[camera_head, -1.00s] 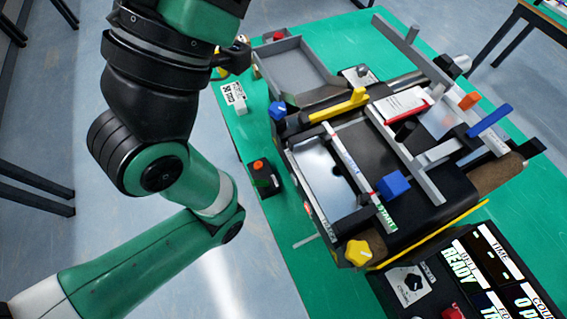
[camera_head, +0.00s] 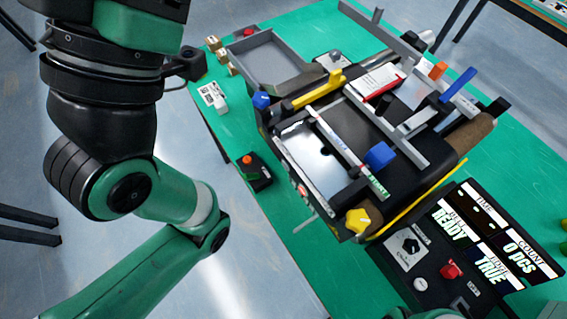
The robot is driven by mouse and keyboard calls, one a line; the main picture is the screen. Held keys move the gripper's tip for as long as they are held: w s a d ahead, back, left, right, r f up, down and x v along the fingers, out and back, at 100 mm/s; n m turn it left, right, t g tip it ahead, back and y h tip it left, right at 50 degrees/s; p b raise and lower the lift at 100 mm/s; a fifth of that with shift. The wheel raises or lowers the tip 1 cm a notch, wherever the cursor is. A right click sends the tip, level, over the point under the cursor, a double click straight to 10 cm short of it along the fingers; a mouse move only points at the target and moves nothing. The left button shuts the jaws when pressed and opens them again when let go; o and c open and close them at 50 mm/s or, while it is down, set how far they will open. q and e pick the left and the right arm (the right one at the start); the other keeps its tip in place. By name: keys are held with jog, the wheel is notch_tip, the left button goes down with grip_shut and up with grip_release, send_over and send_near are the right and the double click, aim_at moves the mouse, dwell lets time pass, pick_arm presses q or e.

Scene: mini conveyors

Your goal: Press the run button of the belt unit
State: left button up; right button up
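The belt unit (camera_head: 421,153) stands on a green table, with a dark belt, grey guide rails, a blue block and a yellow star knob. At its front right is a dark control panel (camera_head: 401,268) with a rotary knob, a white button (camera_head: 420,284) and a red button (camera_head: 451,270). A separate small black box (camera_head: 262,181) with an orange-red button (camera_head: 247,160) sits left of the unit. The labels are too small to tell which is the run button. My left arm fills the left side, away from the buttons. No gripper fingers are visible.
The display (camera_head: 497,238) reads READY, 0 pcs and TRUE. A grey tray (camera_head: 265,61) stands at the back left, with small boxes and a white labelled block (camera_head: 212,97) near it. Bare table (camera_head: 333,280) lies in front of the unit. A green shape shows at the bottom edge.

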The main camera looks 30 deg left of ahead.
pick_arm(q)
grip_shut()
dwell(0.3)
dwell(1.3)
